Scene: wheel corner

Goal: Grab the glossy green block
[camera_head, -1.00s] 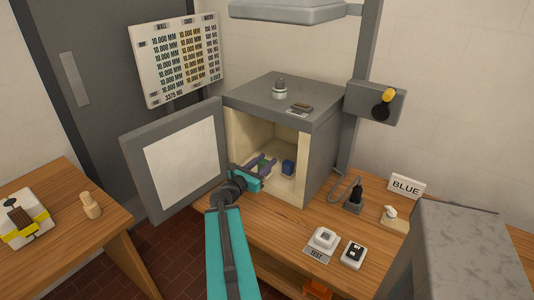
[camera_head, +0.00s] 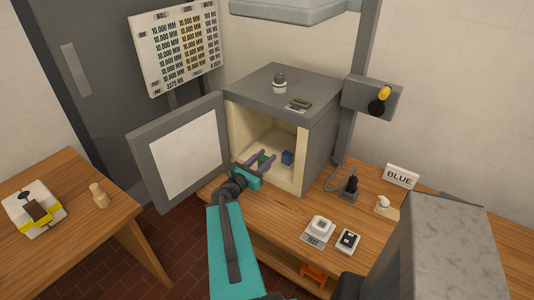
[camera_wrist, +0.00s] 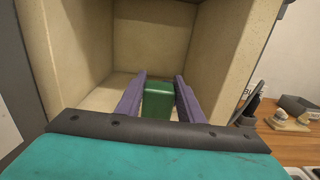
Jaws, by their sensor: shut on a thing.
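The glossy green block (camera_wrist: 158,99) stands between the two purple fingers of my gripper (camera_wrist: 159,97) in the wrist view. My gripper is shut on it at the mouth of the open grey cabinet. In the head view, the green block (camera_head: 264,159) shows small between the fingertips of my gripper (camera_head: 263,162), partly hidden by them. A blue block (camera_head: 287,157) stands inside the cabinet, to the right of the fingers.
The cabinet (camera_head: 318,135) has cream inner walls, and its door (camera_head: 182,155) stands open to the left. A white button box (camera_head: 320,228), a black-topped switch (camera_head: 347,241) and a BLUE sign (camera_head: 401,176) are on the wooden bench to the right.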

